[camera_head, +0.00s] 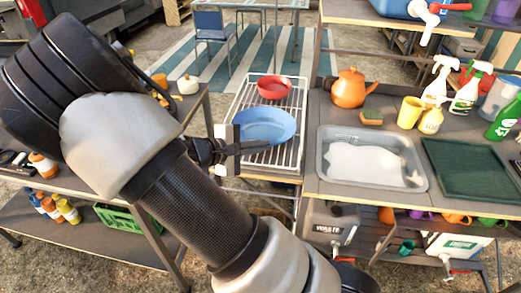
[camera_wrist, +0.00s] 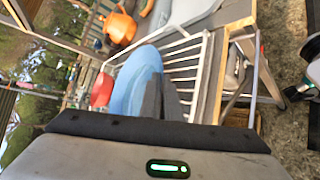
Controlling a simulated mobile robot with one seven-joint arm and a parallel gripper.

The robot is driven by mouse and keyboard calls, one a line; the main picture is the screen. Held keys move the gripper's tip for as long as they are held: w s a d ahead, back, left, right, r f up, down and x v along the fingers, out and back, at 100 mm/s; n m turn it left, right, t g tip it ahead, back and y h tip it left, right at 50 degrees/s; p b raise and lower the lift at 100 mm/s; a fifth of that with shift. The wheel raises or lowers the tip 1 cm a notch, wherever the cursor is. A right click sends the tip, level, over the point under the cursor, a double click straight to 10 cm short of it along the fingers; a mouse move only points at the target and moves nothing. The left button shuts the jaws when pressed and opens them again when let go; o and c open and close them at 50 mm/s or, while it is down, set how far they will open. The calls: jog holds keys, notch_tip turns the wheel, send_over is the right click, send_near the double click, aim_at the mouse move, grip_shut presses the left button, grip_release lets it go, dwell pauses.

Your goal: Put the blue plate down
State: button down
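The blue plate (camera_head: 265,122) is over the wire drying rack (camera_head: 293,152), with its face up. In the wrist view the plate (camera_wrist: 134,82) lies beside and between my dark fingers, with slats of the rack beyond it. My gripper (camera_head: 245,147) comes in from the left, its fingers close together on the plate's near rim. It appears shut on the rim; the fingers hide part of it. I cannot tell whether the plate's underside touches the rack.
A red bowl (camera_head: 274,87) sits on the rack behind the plate. To the right are a sink (camera_head: 372,158), an orange teapot (camera_head: 349,88), a sponge (camera_head: 371,118) and a yellow cup (camera_head: 409,112). The rack's near end is clear.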

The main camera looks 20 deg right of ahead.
jog(key=shift+f, duration=0.6)
jog(key=shift+f, duration=0.2)
jog(key=c, duration=2.3)
grip_release()
jog(key=shift+r, duration=0.15)
jog(key=shift+a+r, duration=0.15)
jog(key=p+v, duration=0.2)
jog(key=v, duration=0.9)
jog(key=s+a+r+m+t+y, duration=0.2)
jog(key=s+r+m+y, duration=0.6)
jog(key=s+r+y, duration=0.4)
jog(key=s+r, duration=0.3)
jog(key=s, duration=0.3)
jog(key=shift+s+r+m, duration=0.15)
jog(key=shift+r+m, duration=0.1)
jog(key=shift+m, duration=0.05)
